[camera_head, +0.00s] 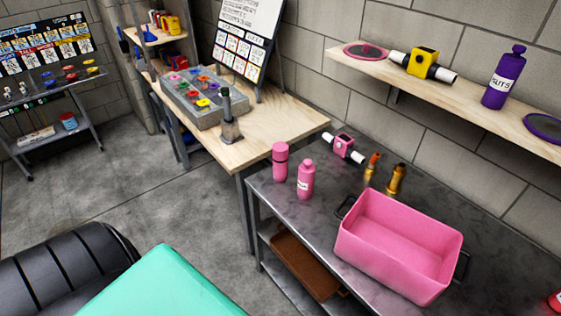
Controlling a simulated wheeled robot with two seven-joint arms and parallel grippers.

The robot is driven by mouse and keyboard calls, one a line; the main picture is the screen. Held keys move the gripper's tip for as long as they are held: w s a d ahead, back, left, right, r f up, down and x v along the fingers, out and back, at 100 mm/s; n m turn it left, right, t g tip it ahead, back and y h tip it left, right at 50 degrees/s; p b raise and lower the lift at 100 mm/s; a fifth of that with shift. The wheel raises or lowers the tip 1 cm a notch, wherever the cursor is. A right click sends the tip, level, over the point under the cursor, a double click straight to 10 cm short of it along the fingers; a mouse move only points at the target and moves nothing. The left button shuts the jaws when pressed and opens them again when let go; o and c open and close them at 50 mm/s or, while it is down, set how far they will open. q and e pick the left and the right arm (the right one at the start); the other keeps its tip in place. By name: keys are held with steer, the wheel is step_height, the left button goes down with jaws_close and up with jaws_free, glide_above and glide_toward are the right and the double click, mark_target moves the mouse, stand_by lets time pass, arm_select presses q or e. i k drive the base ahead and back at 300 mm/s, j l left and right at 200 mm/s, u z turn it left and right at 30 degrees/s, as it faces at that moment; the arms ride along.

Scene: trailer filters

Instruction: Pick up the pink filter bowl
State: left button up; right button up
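Two small pink vessels stand upright on the dark metal table. One is a pink cylinder with a dark band near its top (280,162); the other is a pink bottle with a white label and a narrow cap (305,180), close to its right. I cannot tell for certain which is the filter bowl. A pink block with white end fittings (343,146) lies behind them. A large open pink tub with dark side handles (400,245) stands to the right and looks empty. Neither of my grippers is in view.
Brass fittings (396,179) stand behind the tub. The metal table (262,190) has a lower shelf with a brown tray (303,265). A wooden table (270,118) adjoins it at the back left. A wall shelf (380,62) holds a purple bottle (503,78) and a yellow block (423,62).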

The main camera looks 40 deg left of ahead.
mark_target(279, 168)
steer(key=j+z, duration=0.4)
steer(key=j, duration=1.05)
